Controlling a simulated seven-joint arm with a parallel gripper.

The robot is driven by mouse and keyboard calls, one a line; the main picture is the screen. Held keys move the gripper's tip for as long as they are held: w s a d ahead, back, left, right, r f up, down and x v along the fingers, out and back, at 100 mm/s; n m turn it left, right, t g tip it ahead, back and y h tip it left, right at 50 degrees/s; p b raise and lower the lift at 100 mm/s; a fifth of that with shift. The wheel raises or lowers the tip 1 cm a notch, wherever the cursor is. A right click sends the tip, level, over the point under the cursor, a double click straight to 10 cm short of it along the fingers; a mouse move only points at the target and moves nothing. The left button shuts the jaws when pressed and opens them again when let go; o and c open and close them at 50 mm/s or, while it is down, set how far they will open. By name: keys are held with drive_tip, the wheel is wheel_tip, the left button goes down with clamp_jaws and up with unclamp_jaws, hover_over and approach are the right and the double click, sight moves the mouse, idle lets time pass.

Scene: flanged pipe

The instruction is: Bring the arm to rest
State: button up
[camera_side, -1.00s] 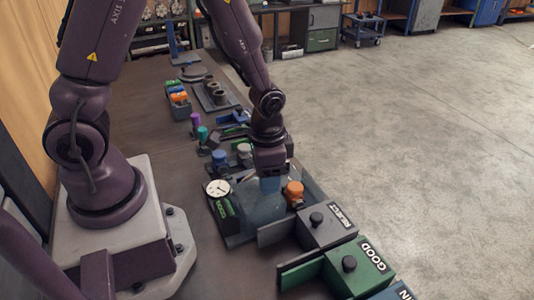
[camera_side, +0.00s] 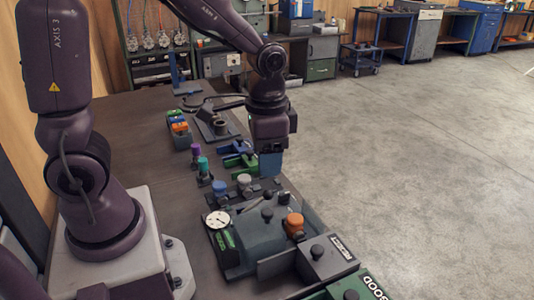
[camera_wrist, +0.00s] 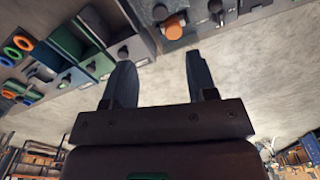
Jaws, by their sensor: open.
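My gripper (camera_side: 270,163) hangs from the arm above the bench's right side, with its blue fingers pointing down. It is behind the grey test fixture (camera_side: 262,240) and apart from it in the side view. In the wrist view, the two dark fingers of my gripper (camera_wrist: 160,82) are spread apart, with only grey floor between them and nothing held. The fixture has a dial gauge (camera_side: 218,219) and an orange knob (camera_side: 294,222); the orange knob also shows in the wrist view (camera_wrist: 174,28).
A REJECT bin (camera_side: 325,258) and a green GOOD bin (camera_side: 350,288) stand in front. Blue (camera_side: 219,188) and grey (camera_side: 244,181) knobs, a green clamp (camera_side: 244,167) and a rack of coloured parts (camera_side: 180,130) line the bench. Floor on the right is clear.

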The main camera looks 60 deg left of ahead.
drive_tip(key=s+a+r+n+t, duration=0.1)
drive_tip(key=s+r+n+t, duration=0.2)
drive_tip(key=s+r, duration=0.6)
wheel_tip(320, 180, up, 3)
drive_tip(key=t, duration=0.2)
drive_tip(key=shift+t, duration=0.3)
idle(1.6)
